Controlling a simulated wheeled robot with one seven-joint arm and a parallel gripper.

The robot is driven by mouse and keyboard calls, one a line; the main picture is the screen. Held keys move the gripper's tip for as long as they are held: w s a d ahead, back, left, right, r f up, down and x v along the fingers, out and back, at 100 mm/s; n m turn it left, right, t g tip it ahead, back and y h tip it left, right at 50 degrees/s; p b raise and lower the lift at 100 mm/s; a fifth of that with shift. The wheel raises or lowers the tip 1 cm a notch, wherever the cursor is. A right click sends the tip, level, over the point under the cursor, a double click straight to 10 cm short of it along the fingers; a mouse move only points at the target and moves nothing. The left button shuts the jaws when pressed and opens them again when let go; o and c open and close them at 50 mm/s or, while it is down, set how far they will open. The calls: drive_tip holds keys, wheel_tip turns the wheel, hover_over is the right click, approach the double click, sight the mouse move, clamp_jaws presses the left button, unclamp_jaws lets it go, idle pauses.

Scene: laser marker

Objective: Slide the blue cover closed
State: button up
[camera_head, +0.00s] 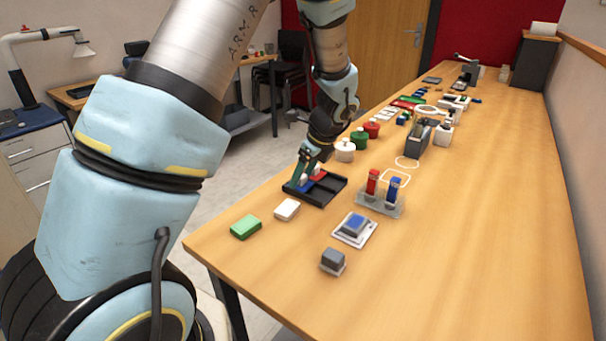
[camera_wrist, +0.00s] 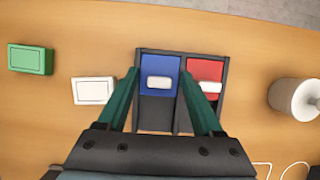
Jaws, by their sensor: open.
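The blue cover (camera_wrist: 159,74) lies in the left channel of a dark two-channel holder (camera_wrist: 160,117), with a white handle (camera_wrist: 158,82) on it. A red cover (camera_wrist: 206,70) with its own white handle sits in the right channel. In the wrist view my gripper (camera_wrist: 161,84) is open, one green finger on each side of the blue cover's handle. No contact with the handle shows. In the head view my gripper (camera_head: 306,178) is over the left part of the holder (camera_head: 322,190) and hides much of the blue cover.
A white block (camera_head: 287,209) and a green block (camera_head: 246,227) lie to the left of the holder. A stand with red and blue pieces (camera_head: 380,205) is at its right. White, green and red round containers (camera_head: 345,150) stand behind it. The table's right side is clear.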

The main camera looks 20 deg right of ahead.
drive_tip(key=b+v, duration=0.1)
drive_tip(key=v, duration=0.9)
drive_tip(key=shift+r+b, duration=0.4)
drive_tip(key=shift+s, duration=0.1)
drive_tip(key=s+a+f+n+h, duration=0.1)
drive_tip(key=s+a+n, duration=0.2)
drive_tip(key=a+n, duration=0.6)
drive_tip(key=s+a+f+n+g+h, duration=0.1)
drive_tip(key=s+a+n, duration=0.2)
drive_tip(key=a+n, duration=0.6)
drive_tip(key=s+a+f+n+g+h, duration=0.1)
drive_tip(key=s+a+n, duration=0.2)
drive_tip(key=a+n, duration=0.6)
drive_tip(key=shift+a+f, duration=0.3)
drive_tip(key=shift+a, duration=0.05)
drive_tip(key=shift+w, duration=0.1)
idle(0.4)
